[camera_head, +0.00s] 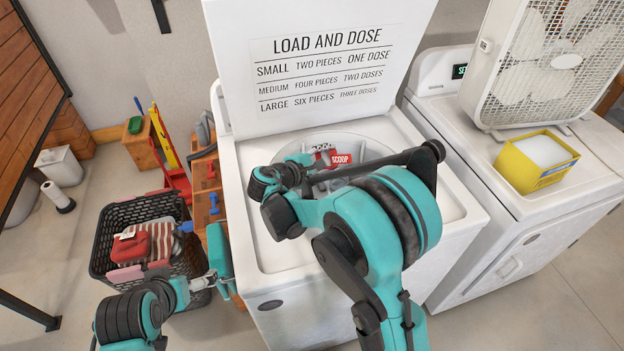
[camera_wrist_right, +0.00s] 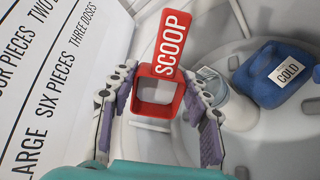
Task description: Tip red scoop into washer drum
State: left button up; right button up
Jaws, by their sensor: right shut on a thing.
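The washer (camera_head: 455,205) stands with its lid up, and its drum opening shows partly behind my right arm. My right gripper (camera_head: 318,168) is over the drum, shut on the red scoop (camera_head: 341,159). In the right wrist view the scoop (camera_wrist_right: 167,92) sits between the two fingers, its labelled handle pointing up and its square box below.
The raised lid (camera_head: 320,105) carries a dosing chart. A black basket (camera_head: 110,225) with red and striped cloth stands at the left. A second white machine (camera_head: 540,185) at the right bears a box fan (camera_head: 545,60) and a yellow box (camera_head: 520,170). Floor is free at lower right.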

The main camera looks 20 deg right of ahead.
jog(key=shift+s+a+r+t+h+b, duration=0.1)
jog(key=shift+s+a+t+h+b, duration=0.35)
jog(key=shift+b, duration=0.65)
jog(key=shift+s+a+r+t+h+b, duration=0.15)
jog(key=shift+a+t+h+b, duration=0.3)
jog(key=shift+h+b, duration=0.45)
dwell(0.3)
jog(key=shift+s+a, duration=0.1)
jog(key=shift+a, duration=0.05)
dwell(0.5)
